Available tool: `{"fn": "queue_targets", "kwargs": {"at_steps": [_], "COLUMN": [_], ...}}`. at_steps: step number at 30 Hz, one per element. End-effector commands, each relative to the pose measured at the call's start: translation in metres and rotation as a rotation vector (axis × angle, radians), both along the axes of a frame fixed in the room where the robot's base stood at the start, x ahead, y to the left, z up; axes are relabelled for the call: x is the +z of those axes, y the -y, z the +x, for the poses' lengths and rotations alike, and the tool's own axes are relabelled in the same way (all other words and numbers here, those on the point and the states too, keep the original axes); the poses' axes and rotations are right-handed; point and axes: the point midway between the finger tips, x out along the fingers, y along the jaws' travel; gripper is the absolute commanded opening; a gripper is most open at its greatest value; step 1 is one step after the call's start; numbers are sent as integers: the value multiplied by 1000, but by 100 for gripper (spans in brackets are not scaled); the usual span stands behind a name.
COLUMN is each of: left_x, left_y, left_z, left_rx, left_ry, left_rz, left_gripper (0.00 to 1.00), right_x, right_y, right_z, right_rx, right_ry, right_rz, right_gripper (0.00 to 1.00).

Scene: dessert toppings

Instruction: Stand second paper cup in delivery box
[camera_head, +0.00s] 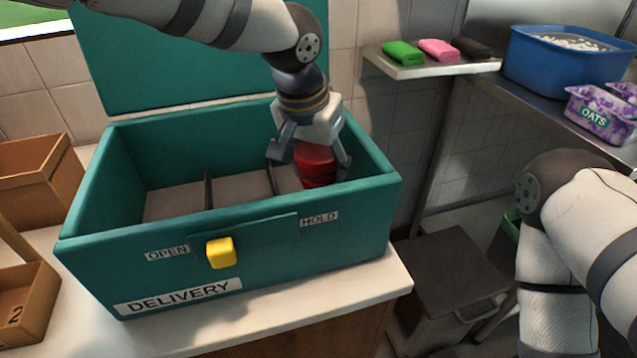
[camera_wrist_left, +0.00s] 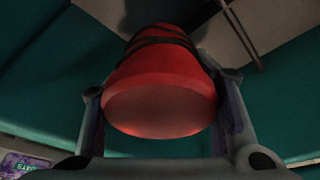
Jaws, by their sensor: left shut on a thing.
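A red paper cup (camera_head: 316,167) is inside the teal delivery box (camera_head: 110,268), in the right-hand compartment. My left gripper (camera_head: 311,165) reaches down into the box and is shut on the cup. In the left wrist view the cup (camera_wrist_left: 160,90) sits between both fingers, with dark bands around it. I cannot tell whether its base touches the box floor. The box lid stands open at the back. My right arm shows at the right, but its gripper is out of the picture.
Dark dividers (camera_head: 208,188) split the box; the left and middle compartments look empty. A yellow latch (camera_head: 221,253) is on the front. Wooden boxes (camera_head: 40,178) stand at the left. A shelf with coloured blocks, a blue tub (camera_head: 560,68) and an oats container (camera_head: 602,113) are at the right.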

Motion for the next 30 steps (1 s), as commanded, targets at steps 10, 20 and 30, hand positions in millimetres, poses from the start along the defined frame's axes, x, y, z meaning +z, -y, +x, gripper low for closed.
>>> {"fn": "queue_targets", "kwargs": {"at_steps": [10,20,30], "left_x": [-41,-47,-57], "left_y": [0,0,0], "left_z": [0,0,-1], "left_rx": [-1,-2,-1], "left_ry": [0,1,-6], "left_rz": [0,0,2], "left_gripper": [7,7,68], "right_x": [-2,-1,-2], "right_y": [0,0,0], "right_z": [-1,-1,-2], "right_rx": [0,0,0], "right_ry": [-5,-4,-6], "right_rz": [0,0,0], "right_gripper": [65,65,65]}}
